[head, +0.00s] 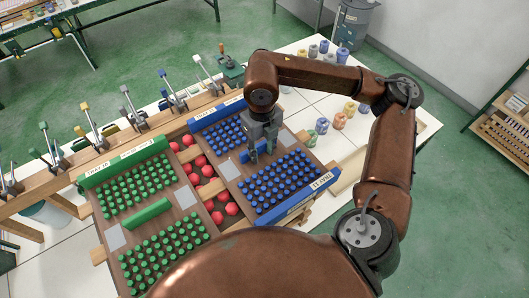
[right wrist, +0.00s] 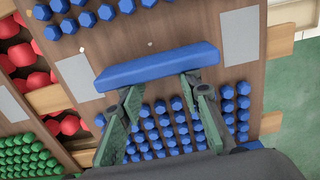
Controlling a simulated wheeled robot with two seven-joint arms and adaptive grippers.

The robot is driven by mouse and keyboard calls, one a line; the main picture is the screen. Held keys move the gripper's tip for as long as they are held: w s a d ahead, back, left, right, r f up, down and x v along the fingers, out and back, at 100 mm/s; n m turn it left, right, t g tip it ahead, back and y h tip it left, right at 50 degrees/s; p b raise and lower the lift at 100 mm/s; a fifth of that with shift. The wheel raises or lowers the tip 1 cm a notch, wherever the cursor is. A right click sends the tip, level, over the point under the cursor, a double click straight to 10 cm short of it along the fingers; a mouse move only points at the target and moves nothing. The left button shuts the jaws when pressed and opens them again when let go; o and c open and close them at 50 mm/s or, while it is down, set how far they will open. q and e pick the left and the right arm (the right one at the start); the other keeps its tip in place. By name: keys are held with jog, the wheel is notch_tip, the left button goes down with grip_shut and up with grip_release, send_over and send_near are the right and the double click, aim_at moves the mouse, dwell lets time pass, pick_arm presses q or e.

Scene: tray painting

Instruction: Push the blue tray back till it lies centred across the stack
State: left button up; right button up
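The blue tray (head: 222,166) is a brown board with rows of blue pegs, blue end strips and a blue bar handle (head: 251,150) across its middle. It lies right of the green tray, above a layer of red round pieces (head: 207,171). My right gripper (head: 263,152) is down at the handle. In the right wrist view its two fingers (right wrist: 158,88) are spread apart, with tips at the near long side of the handle (right wrist: 157,66). I cannot tell whether they touch it. Nothing is between the fingers. My left gripper is not in view.
The green tray (head: 181,193) lies close on the left, with red pieces showing in the gap. A wooden rail with several upright clamps (head: 130,102) runs behind. Jars of paint (head: 339,121) stand on the white table at right.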

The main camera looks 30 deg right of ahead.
jog(key=shift+w+a, duration=0.2)
jog(key=shift+w, duration=2.4)
jog(key=shift+s+b, duration=0.1)
jog(key=shift+b, duration=0.2)
jog(key=shift+s+d, duration=0.1)
jog(key=shift+s, duration=0.5)
notch_tip(320, 180, up, 9)
jog(key=p, duration=0.4)
